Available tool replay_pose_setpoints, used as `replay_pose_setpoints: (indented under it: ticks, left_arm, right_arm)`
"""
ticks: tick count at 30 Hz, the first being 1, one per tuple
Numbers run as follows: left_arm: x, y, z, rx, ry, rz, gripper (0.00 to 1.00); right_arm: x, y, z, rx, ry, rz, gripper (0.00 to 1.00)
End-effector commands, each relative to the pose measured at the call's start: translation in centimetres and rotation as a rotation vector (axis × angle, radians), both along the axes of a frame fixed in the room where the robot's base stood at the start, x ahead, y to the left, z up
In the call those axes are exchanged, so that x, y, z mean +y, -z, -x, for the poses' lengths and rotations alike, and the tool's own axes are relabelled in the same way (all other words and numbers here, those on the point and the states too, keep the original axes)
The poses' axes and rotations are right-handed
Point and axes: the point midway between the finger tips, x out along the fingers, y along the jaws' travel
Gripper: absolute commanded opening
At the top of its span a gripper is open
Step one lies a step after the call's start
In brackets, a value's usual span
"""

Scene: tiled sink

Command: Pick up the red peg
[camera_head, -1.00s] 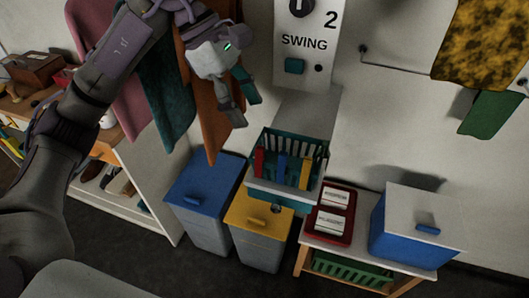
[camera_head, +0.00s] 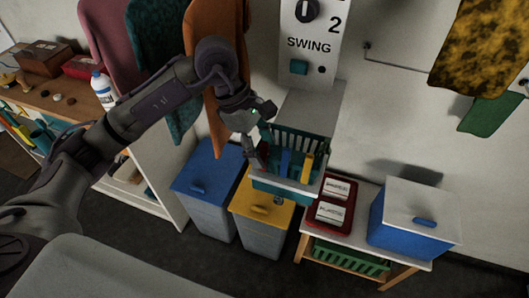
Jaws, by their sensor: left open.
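The red peg (camera_head: 263,153) stands at the left end of a teal slatted basket (camera_head: 318,150), partly hidden by my left gripper. A blue peg (camera_head: 285,163) and a yellow peg (camera_head: 307,167) stand to its right in the same basket. My left gripper (camera_head: 258,147) is open and points down at the basket's left end, with its fingers right by the red peg. I cannot tell whether the fingers touch the peg. My right gripper is not in view.
A panel marked SWING (camera_head: 309,44) is on the wall above the basket. Blue (camera_head: 208,178) and yellow (camera_head: 262,208) lidded bins stand below. A red tray (camera_head: 347,215) and a blue box (camera_head: 410,222) sit on a low table at right. Cloths hang behind my arm.

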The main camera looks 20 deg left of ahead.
Motion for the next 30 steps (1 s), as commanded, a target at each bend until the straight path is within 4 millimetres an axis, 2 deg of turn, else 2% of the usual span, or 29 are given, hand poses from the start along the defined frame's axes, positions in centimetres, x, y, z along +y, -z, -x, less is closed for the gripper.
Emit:
replay_pose_setpoints:
  ticks: [4, 11, 20, 30]
  left_arm:
    - [-0.6, 1.1, 0.0, 0.001, 0.001, 0.002, 0.59]
    - [-0.7, 1.4, 0.0, -0.001, 0.001, 0.001, 0.59]
    - [-0.7, 1.4, 0.0, -0.001, 0.001, 0.001, 0.11]
    - [-0.7, 1.2, 0.0, -0.002, 0.000, 0.002, 0.10]
  right_arm:
    - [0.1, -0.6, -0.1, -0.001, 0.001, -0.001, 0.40]
    - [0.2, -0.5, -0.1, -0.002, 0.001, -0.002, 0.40]
    - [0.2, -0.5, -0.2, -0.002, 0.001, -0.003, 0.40]
    - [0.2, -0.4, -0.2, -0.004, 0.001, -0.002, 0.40]
